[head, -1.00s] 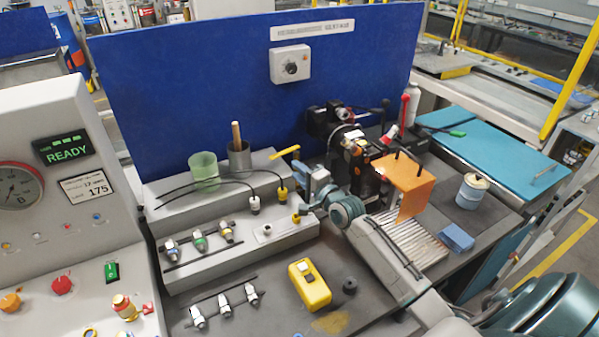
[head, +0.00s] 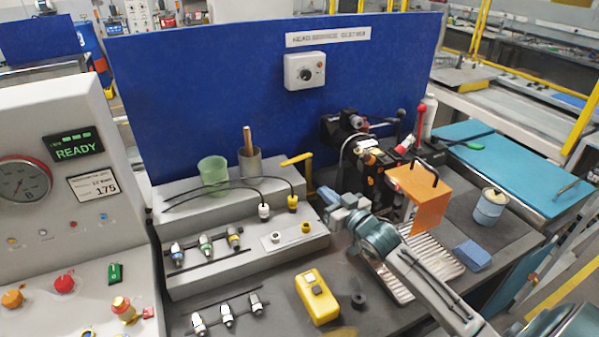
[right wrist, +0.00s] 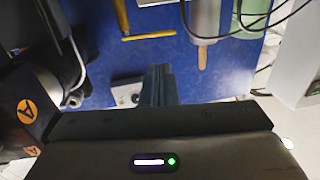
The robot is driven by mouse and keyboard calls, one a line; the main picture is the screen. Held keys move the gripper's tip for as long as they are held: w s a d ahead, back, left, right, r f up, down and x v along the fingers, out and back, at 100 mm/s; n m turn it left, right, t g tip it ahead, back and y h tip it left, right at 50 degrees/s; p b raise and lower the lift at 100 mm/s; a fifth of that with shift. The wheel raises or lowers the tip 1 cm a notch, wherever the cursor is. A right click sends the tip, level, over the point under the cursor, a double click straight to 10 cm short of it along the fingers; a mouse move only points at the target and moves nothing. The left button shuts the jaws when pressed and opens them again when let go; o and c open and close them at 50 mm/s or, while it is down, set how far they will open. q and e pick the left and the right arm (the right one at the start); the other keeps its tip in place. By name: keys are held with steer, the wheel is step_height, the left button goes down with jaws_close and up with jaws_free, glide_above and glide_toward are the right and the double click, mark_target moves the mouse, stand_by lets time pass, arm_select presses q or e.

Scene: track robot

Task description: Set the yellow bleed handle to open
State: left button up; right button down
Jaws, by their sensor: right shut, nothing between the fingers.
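The yellow bleed handle (head: 297,159) is a flat lever on an upright yellow stem at the right end of the grey stepped block. Its arm points left in the head view, roughly level. In the right wrist view the yellow lever (right wrist: 150,36) shows near the top, with its stem beside it. My right gripper (head: 330,210) is below and right of the handle, apart from it. Its fingers (right wrist: 158,85) are shut and empty in the right wrist view. My left gripper is not in view.
Black machinery with an orange guard (head: 417,195) stands right of the handle. A green cup (head: 213,171) and a grey cup (head: 250,165) stand to its left. A blue panel (head: 220,90) rises behind. A yellow box (head: 317,297) lies in front on the dark bench.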

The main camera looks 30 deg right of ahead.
mark_target(291, 163)
steer(key=w, duration=0.4)
steer(key=w+a, duration=0.1)
steer(key=w, duration=0.4)
steer(key=w+p, duration=0.1)
steer(key=w, duration=0.4)
steer(key=shift+a, duration=0.25)
steer(key=shift+s, duration=0.1)
steer(key=shift+w+a+f+b, duration=0.15)
steer(key=shift+w+b, duration=0.4)
steer(key=shift+b, duration=0.25)
steer(key=shift+w, duration=0.1)
steer(key=shift+r, duration=0.3)
steer(key=shift+f, duration=0.1)
